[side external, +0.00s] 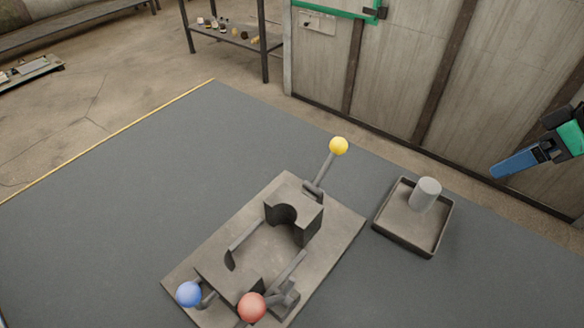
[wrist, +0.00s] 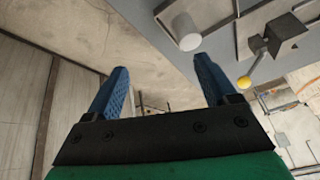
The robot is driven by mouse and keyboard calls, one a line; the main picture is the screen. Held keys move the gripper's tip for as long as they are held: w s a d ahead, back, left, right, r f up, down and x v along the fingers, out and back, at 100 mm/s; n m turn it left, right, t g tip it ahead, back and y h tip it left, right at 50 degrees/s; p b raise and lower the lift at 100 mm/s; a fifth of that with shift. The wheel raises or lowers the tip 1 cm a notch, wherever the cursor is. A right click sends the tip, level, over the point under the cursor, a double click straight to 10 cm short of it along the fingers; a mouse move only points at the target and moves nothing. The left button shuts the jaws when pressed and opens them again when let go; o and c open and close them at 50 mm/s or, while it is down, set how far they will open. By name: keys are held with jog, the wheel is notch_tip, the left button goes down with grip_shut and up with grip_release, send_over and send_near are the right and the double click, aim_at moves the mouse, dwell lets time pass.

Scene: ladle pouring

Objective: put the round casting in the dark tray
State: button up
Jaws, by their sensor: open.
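The round casting (side external: 425,196) is a light grey cylinder. It stands inside the dark tray (side external: 403,222), toward its far side, with bare tray floor in front of it. In the wrist view the casting (wrist: 184,32) shows near the top, with part of the tray (wrist: 205,12) around it. My gripper (side external: 500,168) is up at the right, apart from the tray and the casting. In the wrist view its two blue fingers (wrist: 161,68) are spread, with nothing between them.
A grey plate (side external: 340,222) left of the tray carries a dark block (side external: 305,217) with a rounded hollow. It has levers with yellow (side external: 338,146), blue (side external: 189,293) and red (side external: 252,307) balls. The dark mat (side external: 130,190) is clear at left. A panelled wall (side external: 400,80) stands behind.

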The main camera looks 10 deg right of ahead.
jog(key=shift+s+d+r+m+t+h, duration=0.1)
jog(key=shift+s+r+m+t+h, duration=0.2)
jog(key=shift+m+t+h, duration=0.3)
jog(key=shift+s+a+r+m+t+h, duration=0.1)
jog(key=shift+s+r+m+t+h, duration=0.15)
jog(key=shift+m+t+h, duration=0.35)
jog(key=shift+s+d+r+m+t+h, duration=0.1)
jog(key=shift+s+r+m+t+h, duration=0.25)
jog(key=shift+m, duration=0.45)
jog(key=shift+w+f, duration=0.1)
